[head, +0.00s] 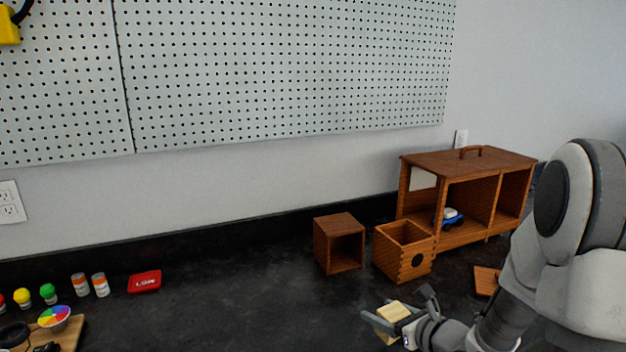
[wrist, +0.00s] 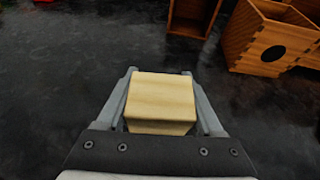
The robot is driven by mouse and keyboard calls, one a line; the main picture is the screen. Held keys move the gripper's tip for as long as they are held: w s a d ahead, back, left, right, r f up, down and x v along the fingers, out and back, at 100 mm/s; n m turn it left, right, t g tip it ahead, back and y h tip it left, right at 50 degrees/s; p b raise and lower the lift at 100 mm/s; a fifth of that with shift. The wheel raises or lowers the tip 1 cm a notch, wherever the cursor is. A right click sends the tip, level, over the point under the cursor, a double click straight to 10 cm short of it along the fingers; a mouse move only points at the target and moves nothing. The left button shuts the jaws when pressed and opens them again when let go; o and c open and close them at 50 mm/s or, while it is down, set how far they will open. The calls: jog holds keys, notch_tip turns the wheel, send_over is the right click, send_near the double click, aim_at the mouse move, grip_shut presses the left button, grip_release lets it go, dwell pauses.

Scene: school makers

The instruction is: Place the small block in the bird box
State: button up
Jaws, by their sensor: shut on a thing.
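The small block (head: 393,311) is pale wood and sits between the fingers of my gripper (head: 393,319), which is shut on it. In the wrist view the block (wrist: 160,98) fills the space between the two grey fingers of my gripper (wrist: 161,100). The block is held in front of the wooden boxes. The bird box (head: 404,251) is a brown wooden box with an open top and a dark round hole in its front. It also shows in the wrist view (wrist: 243,41), at the upper right, apart from the block.
An open-fronted wooden box (head: 326,246) stands just left of the bird box. A large wooden cabinet (head: 466,165) holding a blue toy stands behind. A wooden piece (head: 486,281) lies at right. A red box (head: 145,281) and jars are far left. The black counter (head: 240,300) between is clear.

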aim_at(382, 310)
jog(key=shift+s+a+f, duration=0.15)
jog(key=shift+s+a, duration=0.1)
jog(key=shift+s, duration=0.2)
jog(key=shift+s+a+f, duration=0.15)
jog(key=shift+s+a, duration=0.05)
jog(key=shift+s, duration=0.25)
jog(key=shift+w+a+r+n+p, duration=0.1)
jog(key=shift+r+n+p, duration=0.2)
jog(key=shift+r+p, duration=0.75)
notch_tip(382, 310, up, 6)
jog(key=n+g+y+p, duration=0.3)
jog(key=y+p, duration=0.1)
jog(key=p, duration=0.7)
jog(key=shift+n+p, duration=0.4)
jog(key=shift+r+n+g+p, duration=0.2)
jog(key=shift+n+g+p, duration=0.15)
jog(key=shift+p, duration=0.25)
